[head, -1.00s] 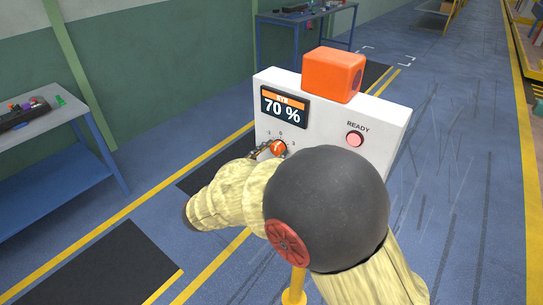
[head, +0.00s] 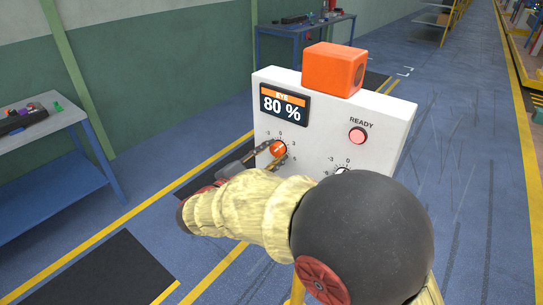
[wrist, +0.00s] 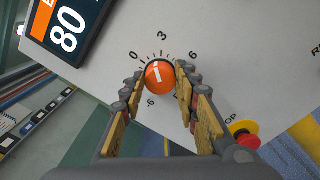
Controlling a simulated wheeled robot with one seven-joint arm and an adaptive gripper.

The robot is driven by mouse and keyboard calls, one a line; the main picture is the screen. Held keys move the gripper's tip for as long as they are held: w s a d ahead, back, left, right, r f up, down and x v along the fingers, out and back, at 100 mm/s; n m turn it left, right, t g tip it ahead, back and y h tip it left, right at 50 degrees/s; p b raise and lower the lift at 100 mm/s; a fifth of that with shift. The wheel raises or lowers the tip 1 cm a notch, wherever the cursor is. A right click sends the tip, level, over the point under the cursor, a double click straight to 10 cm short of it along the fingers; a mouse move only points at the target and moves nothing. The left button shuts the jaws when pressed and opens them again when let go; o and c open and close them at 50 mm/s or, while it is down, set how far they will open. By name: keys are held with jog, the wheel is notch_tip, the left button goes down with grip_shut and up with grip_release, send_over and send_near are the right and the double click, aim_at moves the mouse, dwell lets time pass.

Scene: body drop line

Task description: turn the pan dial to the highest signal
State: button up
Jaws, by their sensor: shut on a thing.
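The orange dial (head: 278,149) is on the left of a white panel (head: 325,136), below its display. In the wrist view the orange dial (wrist: 160,75) has a white pointer line and a printed number scale around it. My gripper (head: 269,156) is shut on this dial, one finger on each side, as the wrist view (wrist: 159,84) also shows. The display (head: 284,105) reads 80 %. A second dial (head: 342,171) with a white mark lies to the right, mostly hidden behind my arm. No dial's name label is readable.
A pink READY lamp (head: 357,135) is on the panel, and an orange box (head: 334,69) sits on top. A red button on a yellow base (wrist: 245,135) shows in the wrist view. Workbenches (head: 45,130) stand left and behind. The floor to the right is clear.

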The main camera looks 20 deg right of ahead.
jog(key=o, duration=1.2)
jog(key=shift+c, duration=0.2)
jog(key=shift+a, duration=0.1)
jog(key=v, duration=1.2)
jog(key=shift+w+f, duration=0.1)
